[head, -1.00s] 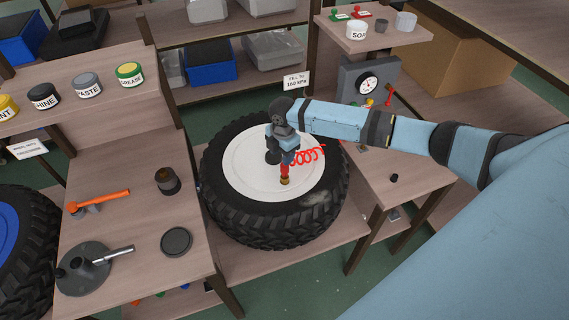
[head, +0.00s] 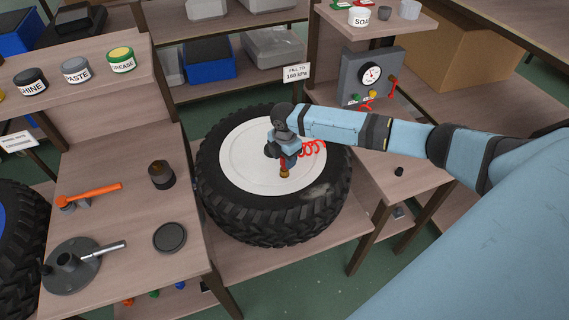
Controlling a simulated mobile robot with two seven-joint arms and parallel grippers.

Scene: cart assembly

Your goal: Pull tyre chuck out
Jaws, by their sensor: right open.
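The tyre chuck (head: 284,171) stands at the white wheel disc of the black tyre (head: 216,205). Its brass lower end shows, and its upper part is hidden behind my right gripper. A red coiled hose (head: 313,149) runs from it to the right. My right gripper (head: 285,162) points down at the chuck, with its fingers open around or right beside it; I cannot tell whether they touch. My left gripper is out of view.
A grey gauge box (head: 370,76) with small buttons and a red lever stands behind right. A small black cap (head: 398,171) lies on the right bench.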

